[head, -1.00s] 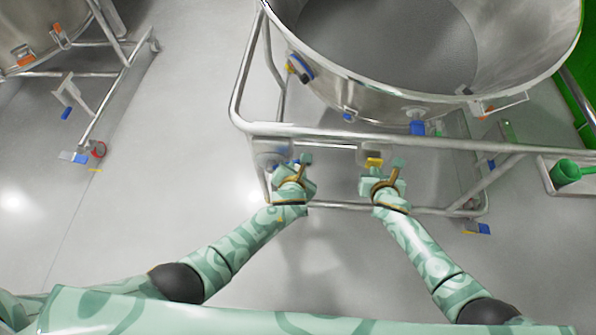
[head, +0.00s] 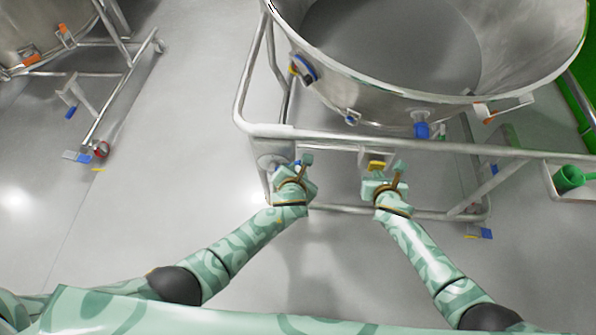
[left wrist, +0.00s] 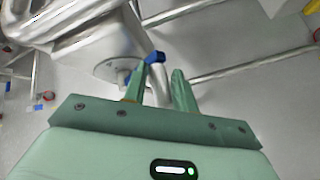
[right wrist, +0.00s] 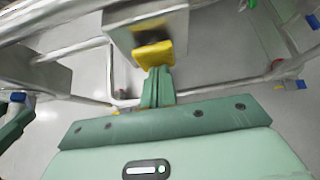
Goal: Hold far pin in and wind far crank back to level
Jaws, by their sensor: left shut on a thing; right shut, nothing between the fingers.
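A round metal housing (left wrist: 103,52) sits under the frame rail of the steel vessel and also shows in the head view (head: 268,160). A crank with a blue grip (left wrist: 154,57) comes off it, tilted in the left wrist view. My left gripper (head: 300,165) is shut on the crank's blue grip, though its fingers cover part of the hold. A yellow pin (right wrist: 153,54) sticks out below a metal block (right wrist: 145,25), and it shows in the head view (head: 376,165). My right gripper (right wrist: 157,70) is shut and empty, its tips at the pin and seemingly touching it.
The large steel vessel (head: 400,100) stands on a tubular frame (head: 380,135) just beyond both grippers. A second frame (head: 110,95) with casters stands at the far left. The grey floor between is clear.

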